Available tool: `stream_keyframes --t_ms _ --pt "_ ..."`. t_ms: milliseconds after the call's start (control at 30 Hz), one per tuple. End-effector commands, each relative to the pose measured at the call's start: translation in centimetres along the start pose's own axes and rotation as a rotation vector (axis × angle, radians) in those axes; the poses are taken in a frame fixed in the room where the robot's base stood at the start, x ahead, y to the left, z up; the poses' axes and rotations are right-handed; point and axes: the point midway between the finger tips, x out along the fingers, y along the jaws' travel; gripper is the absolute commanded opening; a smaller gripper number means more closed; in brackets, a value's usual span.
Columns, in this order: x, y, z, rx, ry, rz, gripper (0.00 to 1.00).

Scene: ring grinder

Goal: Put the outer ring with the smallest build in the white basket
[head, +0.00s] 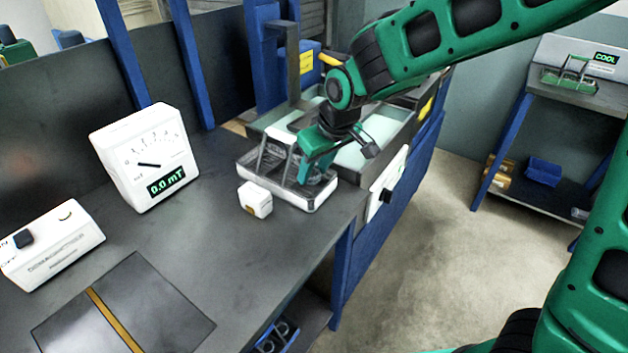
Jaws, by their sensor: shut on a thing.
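The white basket (253,182) stands on the dark bench near its right edge, with a pale upright handle (281,134) over it. My gripper (304,180) reaches down into the right part of this basket, close beside the handle. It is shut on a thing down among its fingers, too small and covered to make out. I cannot tell whether that thing touches the basket floor. Grey, ring-like shapes show dimly inside the basket, left of my gripper. No outer ring can be made out clearly enough to compare sizes.
A small white block (255,199) stands just in front of the basket. A white meter reading 0.0 mT (145,160) and a white switch box (50,243) stand to the left. Behind the basket is a tank (382,129).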

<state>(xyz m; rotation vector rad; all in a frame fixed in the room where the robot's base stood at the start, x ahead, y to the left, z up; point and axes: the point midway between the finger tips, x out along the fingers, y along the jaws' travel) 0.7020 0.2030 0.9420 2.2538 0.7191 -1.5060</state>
Motion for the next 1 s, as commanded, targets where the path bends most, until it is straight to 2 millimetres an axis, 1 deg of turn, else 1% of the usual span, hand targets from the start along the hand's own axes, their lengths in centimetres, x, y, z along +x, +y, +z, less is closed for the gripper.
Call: stream_keyframes --t_ms 100,267,667,700,733,767,1000 --pt "1.6 0.0 0.8 0.000 -0.004 0.001 0.09" --pt "3.2 0.0 1.4 0.000 -0.003 0.000 0.09" --pt "3.6 0.0 1.5 0.001 -0.001 0.001 0.09" --pt "3.6 0.0 1.5 0.000 -0.001 0.000 0.43" --pt "3.6 0.0 1.5 0.000 -0.001 0.000 0.50" --pt "3.6 0.0 1.5 0.000 -0.001 0.000 0.55" --pt "3.6 0.0 1.5 0.001 -0.001 0.001 0.55"
